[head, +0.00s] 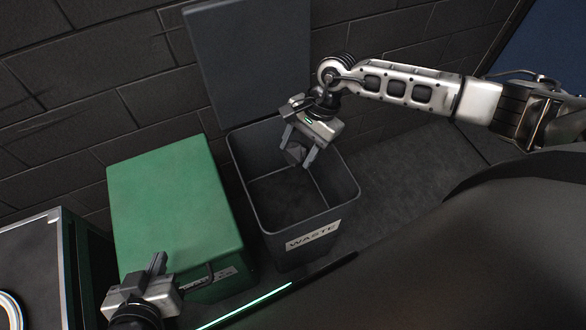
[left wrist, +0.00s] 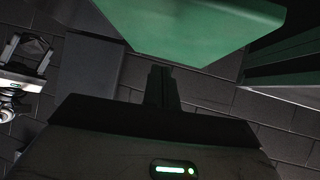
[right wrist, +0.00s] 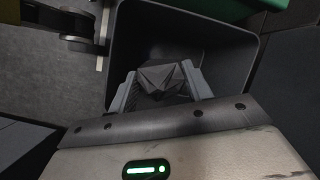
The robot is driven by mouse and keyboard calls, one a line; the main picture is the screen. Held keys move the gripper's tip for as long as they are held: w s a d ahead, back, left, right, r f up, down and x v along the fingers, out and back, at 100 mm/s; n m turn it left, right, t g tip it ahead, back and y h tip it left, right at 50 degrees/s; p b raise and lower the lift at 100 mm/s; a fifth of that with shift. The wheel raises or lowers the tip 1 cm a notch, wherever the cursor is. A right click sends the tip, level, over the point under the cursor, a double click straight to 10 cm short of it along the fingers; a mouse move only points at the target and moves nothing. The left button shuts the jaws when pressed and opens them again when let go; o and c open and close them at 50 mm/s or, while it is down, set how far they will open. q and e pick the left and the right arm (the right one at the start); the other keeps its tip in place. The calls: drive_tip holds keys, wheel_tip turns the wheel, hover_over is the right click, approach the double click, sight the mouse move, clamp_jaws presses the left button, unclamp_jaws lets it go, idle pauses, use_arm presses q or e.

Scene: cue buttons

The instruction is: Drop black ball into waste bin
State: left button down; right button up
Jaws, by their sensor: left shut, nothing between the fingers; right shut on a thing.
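The waste bin (head: 314,245) is a dark grey open box with a "WASTE" label, in the middle of the head view, its lid (head: 245,60) raised against the wall. My right gripper (head: 299,158) is over the bin's opening, pointing down. It is shut on the black ball (head: 295,152), a dark faceted lump. In the right wrist view the ball (right wrist: 164,82) sits between the fingers with the bin's inside (right wrist: 225,60) behind it. My left gripper (head: 158,264) is shut and empty, low at the left in front of the green box.
A closed green box (head: 170,190) stands left of the waste bin. A dark cabinet (head: 40,240) with a round white ring on top is at the far left. A dark brick wall is behind. Grey floor (head: 410,180) lies free right of the bin.

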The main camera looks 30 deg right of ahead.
drive_tip(key=m, duration=0.1)
drive_tip(key=w+m+t, duration=0.1)
drive_tip(key=m, duration=0.2)
drive_tip(key=shift+w+d+m+t, duration=0.3)
drive_tip(key=shift+w+t, duration=0.05)
drive_tip(key=shift+t, duration=0.05)
use_arm(q)
drive_tip(key=w+f+b, duration=0.1)
drive_tip(key=b, duration=0.2)
drive_tip(key=shift+d, duration=0.1)
drive_tip(key=shift+s+d+b, duration=0.1)
drive_tip(key=shift+d+b, duration=0.05)
drive_tip(key=shift+b, duration=0.2)
drive_tip(key=shift+s, duration=0.1)
use_arm(e)
wheel_tip(320, 180, down, 6)
drive_tip(key=w+m+t+h, duration=0.1)
drive_tip(key=m, duration=0.3)
drive_tip(key=shift+w+d+m+t, duration=0.3)
drive_tip(key=shift+w+d, duration=0.1)
use_arm(q)
drive_tip(key=shift+h, duration=0.3)
use_arm(e)
drive_tip(key=o, duration=1)
